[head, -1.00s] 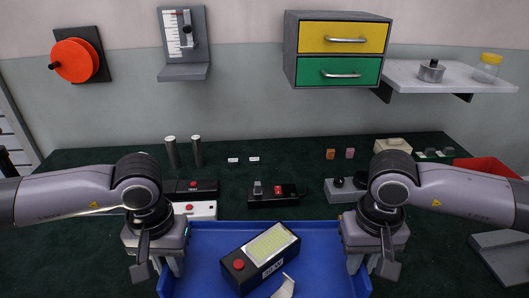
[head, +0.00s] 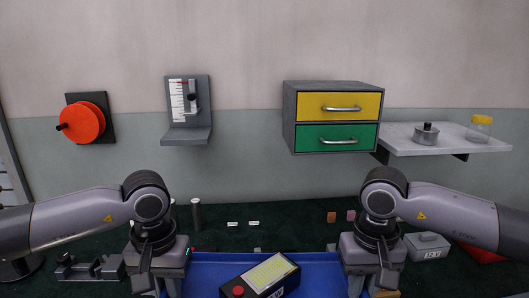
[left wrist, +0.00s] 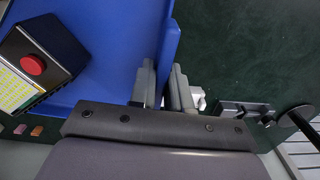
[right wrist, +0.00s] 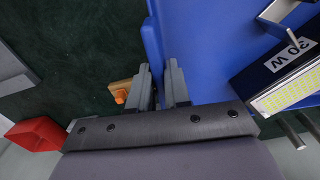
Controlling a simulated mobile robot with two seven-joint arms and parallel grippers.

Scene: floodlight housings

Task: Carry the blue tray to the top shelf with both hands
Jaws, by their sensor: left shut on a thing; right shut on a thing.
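The blue tray (head: 207,272) is level at the bottom of the head view, its near part cut off. On it lies a dark floodlight housing (head: 262,275) with a yellow LED panel and a red button. The housing also shows in the left wrist view (left wrist: 42,65) and the right wrist view (right wrist: 290,75). My left gripper (left wrist: 160,88) is shut on the tray's left wall. My right gripper (right wrist: 163,88) is shut on its right wall. A grey shelf (head: 455,143) is on the wall at right, above and beyond the tray.
The dark green table (head: 285,222) holds small parts, a grey box (head: 427,246) and a red bin (head: 482,254).

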